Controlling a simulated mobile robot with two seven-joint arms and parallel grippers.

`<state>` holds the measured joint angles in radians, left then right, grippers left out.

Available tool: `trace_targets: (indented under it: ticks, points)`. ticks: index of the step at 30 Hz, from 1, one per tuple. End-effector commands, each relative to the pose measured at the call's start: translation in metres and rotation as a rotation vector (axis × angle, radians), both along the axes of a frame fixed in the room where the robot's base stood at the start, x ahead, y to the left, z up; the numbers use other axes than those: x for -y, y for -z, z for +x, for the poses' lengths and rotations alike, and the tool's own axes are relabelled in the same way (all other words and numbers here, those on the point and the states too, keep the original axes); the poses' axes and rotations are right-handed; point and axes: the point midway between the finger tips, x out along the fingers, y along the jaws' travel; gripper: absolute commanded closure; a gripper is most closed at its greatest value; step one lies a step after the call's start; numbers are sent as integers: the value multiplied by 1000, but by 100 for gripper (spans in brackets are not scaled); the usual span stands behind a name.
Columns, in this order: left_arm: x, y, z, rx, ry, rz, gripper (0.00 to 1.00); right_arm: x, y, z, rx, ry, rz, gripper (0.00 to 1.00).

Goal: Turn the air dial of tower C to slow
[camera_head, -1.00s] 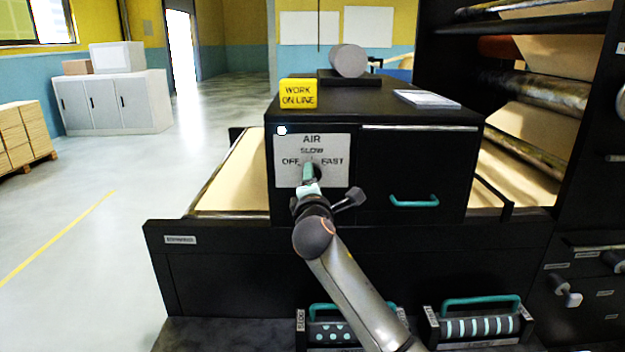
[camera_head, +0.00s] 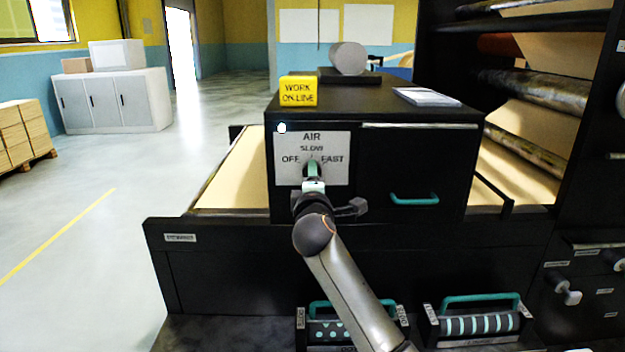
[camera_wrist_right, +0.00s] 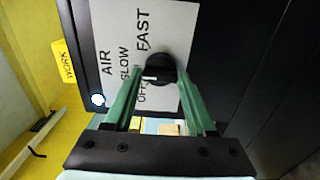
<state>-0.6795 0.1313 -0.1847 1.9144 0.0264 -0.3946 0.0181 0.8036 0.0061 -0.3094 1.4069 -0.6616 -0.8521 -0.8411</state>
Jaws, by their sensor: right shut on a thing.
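The air dial (camera_wrist_right: 158,68) is a black round knob with a white pointer mark on a white plate (camera_head: 335,143) reading AIR, OFF, SLOW and FAST. The plate is on the front of a black cabinet (camera_head: 375,110). In the wrist view the pointer lies on the side of SLOW and OFF; I cannot tell its exact setting. My right gripper (camera_wrist_right: 160,85), with green fingers, is shut on the dial, one finger on each side. In the head view the gripper (camera_head: 312,172) mostly hides the dial. No tower C label is readable. My left gripper is out of view.
A yellow WORK ON LINE block (camera_head: 298,92), a grey cylinder (camera_head: 348,59) and white papers (camera_head: 426,97) are on the cabinet top. A teal handle (camera_head: 414,200) sits right of the plate. Two teal-handled rollers (camera_head: 480,326) are below. Open floor (camera_head: 90,190) lies left.

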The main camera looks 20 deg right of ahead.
Motion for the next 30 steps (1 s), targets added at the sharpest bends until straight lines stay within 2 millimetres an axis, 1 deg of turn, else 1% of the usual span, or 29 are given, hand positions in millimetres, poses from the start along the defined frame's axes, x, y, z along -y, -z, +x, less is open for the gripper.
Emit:
trace_targets:
  ticks: [2, 3, 11, 18, 22, 26, 30]
  points:
    - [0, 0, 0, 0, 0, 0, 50, 0, 1, 0, -2, 0, 0, 99]
    - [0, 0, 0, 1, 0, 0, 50, 0, 1, 0, -2, 0, 0, 43]
    - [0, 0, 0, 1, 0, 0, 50, 0, 1, 0, -1, 0, -1, 14]
    - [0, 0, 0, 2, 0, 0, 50, 0, 0, 0, 0, 0, -1, 14]
    - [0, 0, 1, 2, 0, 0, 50, -2, 0, -5, 0, -1, -1, 14]
    - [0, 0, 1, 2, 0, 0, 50, -6, 1, -18, 0, -1, -1, 14]
    - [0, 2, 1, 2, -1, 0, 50, -12, 1, -40, 0, -2, -1, 14]
